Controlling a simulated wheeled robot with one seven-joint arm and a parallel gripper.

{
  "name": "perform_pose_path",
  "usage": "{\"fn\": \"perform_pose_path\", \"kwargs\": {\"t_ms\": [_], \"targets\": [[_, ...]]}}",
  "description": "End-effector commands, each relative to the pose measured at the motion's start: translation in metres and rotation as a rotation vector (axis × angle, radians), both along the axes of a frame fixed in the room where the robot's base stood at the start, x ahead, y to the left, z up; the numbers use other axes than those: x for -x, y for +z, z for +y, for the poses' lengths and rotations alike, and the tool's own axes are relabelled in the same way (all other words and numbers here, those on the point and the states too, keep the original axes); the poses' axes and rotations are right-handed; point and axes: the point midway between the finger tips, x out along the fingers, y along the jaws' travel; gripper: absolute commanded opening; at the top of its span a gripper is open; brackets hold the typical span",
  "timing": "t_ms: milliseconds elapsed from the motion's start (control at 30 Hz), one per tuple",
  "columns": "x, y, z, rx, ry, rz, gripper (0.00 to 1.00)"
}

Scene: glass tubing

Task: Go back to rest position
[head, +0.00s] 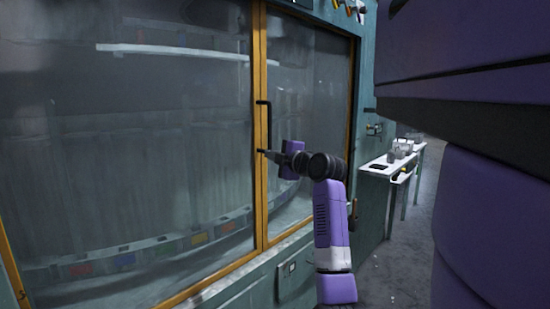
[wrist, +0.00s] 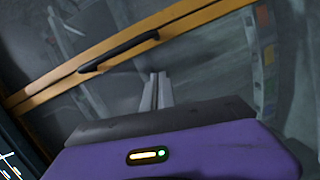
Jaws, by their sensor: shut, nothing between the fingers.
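My gripper (head: 265,152) is at the end of my purple and black arm, in front of the glass front of a large cabinet. In the wrist view my gripper (wrist: 156,88) shows its two fingers together, with nothing between them. A black door handle (head: 263,124) stands on the yellow frame just beside the fingertips in the head view. In the wrist view the handle (wrist: 118,52) lies up and left of the fingers, apart from them. I cannot tell from the head view whether the fingertips touch the frame.
The yellow door frame (head: 259,60) and glass panes (head: 130,130) stand close ahead of my arm; the panes look closed. A white side table (head: 395,165) with small items stands farther back to the right. Grey floor (head: 400,260) is open below it.

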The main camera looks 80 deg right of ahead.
Motion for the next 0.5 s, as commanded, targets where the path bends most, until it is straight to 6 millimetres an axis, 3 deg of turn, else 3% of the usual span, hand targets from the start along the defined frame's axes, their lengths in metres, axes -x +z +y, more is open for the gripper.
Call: {"fn": "perform_pose_path", "kwargs": {"t_ms": [200, 500], "targets": [[0.013, 0.001, 0.014, -0.001, 0.001, -0.001, 0.00], [0.014, 0.001, 0.015, -0.005, 0.001, -0.005, 0.00]]}}
